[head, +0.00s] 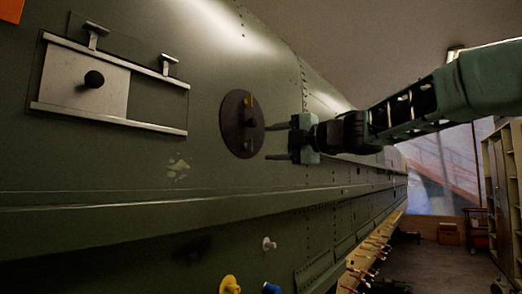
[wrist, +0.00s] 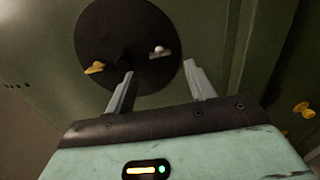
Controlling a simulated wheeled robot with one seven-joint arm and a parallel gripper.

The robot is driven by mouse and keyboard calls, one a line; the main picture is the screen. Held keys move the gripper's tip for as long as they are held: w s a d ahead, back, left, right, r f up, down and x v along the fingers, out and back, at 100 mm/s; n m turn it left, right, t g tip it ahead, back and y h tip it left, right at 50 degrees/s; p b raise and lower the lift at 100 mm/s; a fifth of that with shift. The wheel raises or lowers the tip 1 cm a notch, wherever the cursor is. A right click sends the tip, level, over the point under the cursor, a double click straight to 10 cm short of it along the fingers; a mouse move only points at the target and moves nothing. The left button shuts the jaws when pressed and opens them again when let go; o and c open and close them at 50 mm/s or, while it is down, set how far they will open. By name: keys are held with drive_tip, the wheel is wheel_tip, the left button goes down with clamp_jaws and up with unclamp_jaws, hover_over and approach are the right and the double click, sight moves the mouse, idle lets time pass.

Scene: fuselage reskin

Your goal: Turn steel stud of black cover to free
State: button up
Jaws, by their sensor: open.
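The black cover (head: 236,132) is a dark round disc on the green fuselage side in the head view. It also shows in the wrist view (wrist: 105,45). The steel stud (wrist: 160,51) is a small pale knob on the right part of the disc in the wrist view. A yellow stud (wrist: 95,69) sits on the disc's left part. A dark knob stands near the disc's middle. My gripper (head: 272,142) is open and empty, just right of the cover in the head view. In the wrist view its two fingers (wrist: 161,77) point towards the disc, the steel stud lying beyond the gap.
A sliding metal plate (head: 85,85) with a black knob sits between two rails at left. A ledge (head: 150,205) runs along the fuselage below the cover. White, yellow and blue studs (head: 229,284) stick out lower down. Shelving (head: 500,190) stands at far right.

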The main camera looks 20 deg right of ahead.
drive_tip(key=b+v, duration=0.2)
drive_tip(key=v, duration=0.9)
drive_tip(key=shift+s, duration=0.2)
drive_tip(key=shift+d, duration=0.1)
drive_tip(key=w+a+f+m+h, duration=0.2)
drive_tip(key=a+f+m, duration=0.35)
drive_tip(key=f, duration=0.25)
drive_tip(key=w+a+f+m+h, duration=0.35)
drive_tip(key=f+m, duration=0.25)
drive_tip(key=f, duration=0.2)
drive_tip(key=s+a+f+m+g+h, duration=0.1)
drive_tip(key=s+a+f+m+g, duration=0.3)
drive_tip(key=f, duration=0.7)
drive_tip(key=s+a+f+m+g+h, duration=0.15)
drive_tip(key=s+a+f+g, duration=0.25)
drive_tip(key=s+f, duration=0.85)
drive_tip(key=s+f+g+h, duration=0.1)
drive_tip(key=s+f+g, duration=0.2)
drive_tip(key=s, duration=0.5)
drive_tip(key=s+f+g+h, duration=0.1)
drive_tip(key=s+f+g, duration=0.2)
drive_tip(key=s+f, duration=0.3)
drive_tip(key=s, duration=0.3)
drive_tip(key=shift+d+f+m+g, duration=0.15)
drive_tip(key=shift+f+m+g, duration=0.05)
drive_tip(key=shift+m+g, duration=0.1)
